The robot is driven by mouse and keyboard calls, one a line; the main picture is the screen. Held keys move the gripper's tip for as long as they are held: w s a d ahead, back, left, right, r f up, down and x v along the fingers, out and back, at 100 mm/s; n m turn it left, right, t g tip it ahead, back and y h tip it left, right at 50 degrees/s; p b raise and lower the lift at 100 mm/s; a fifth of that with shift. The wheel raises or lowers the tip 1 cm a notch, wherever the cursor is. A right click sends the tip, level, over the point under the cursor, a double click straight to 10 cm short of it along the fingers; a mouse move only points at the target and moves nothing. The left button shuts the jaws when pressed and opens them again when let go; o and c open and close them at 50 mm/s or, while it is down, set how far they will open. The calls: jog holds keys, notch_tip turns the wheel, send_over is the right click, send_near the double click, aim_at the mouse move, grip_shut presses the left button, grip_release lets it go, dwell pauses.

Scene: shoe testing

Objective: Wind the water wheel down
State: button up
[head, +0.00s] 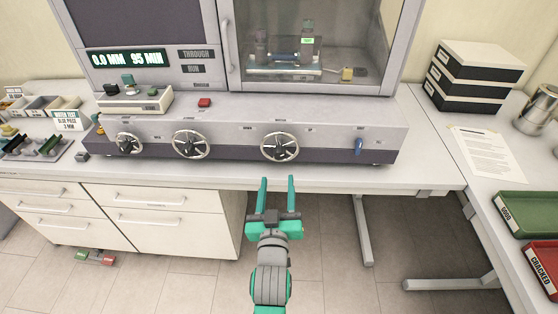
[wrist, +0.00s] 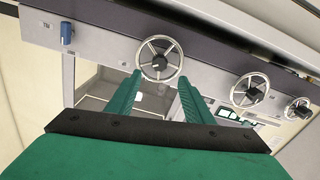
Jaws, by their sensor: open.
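Three spoked metal handwheels sit on the front panel of the grey bench machine: a left wheel (head: 128,142), a middle wheel (head: 190,144) and a right wheel (head: 280,147). Their labels are too small to read, so I cannot tell which is the water wheel. My gripper (head: 277,183) is open and empty, its two green fingers pointing at the right wheel from just in front and below. In the wrist view, that wheel (wrist: 159,59) lies between and beyond the fingertips (wrist: 160,80); contact is not evident. The middle wheel (wrist: 251,91) is to its right there.
A blue lever (head: 359,146) is right of the wheels. A red button (head: 204,102) sits on the machine's ledge. A display (head: 128,58) reads 0.0 MM and 95 MIN. Green (head: 530,215) and red (head: 545,262) trays stand at right. Drawers (head: 160,220) are left below the bench.

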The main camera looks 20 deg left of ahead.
aim_at(279, 156)
jog(key=w+a, duration=0.1)
jog(key=w, duration=0.2)
jog(key=w+a+m, duration=0.1)
jog(key=w, duration=0.3)
jog(key=w+a+m, duration=0.1)
jog(key=w, duration=0.2)
jog(key=shift+w, duration=0.25)
jog(key=c, duration=1)
jog(key=shift+c, duration=0.2)
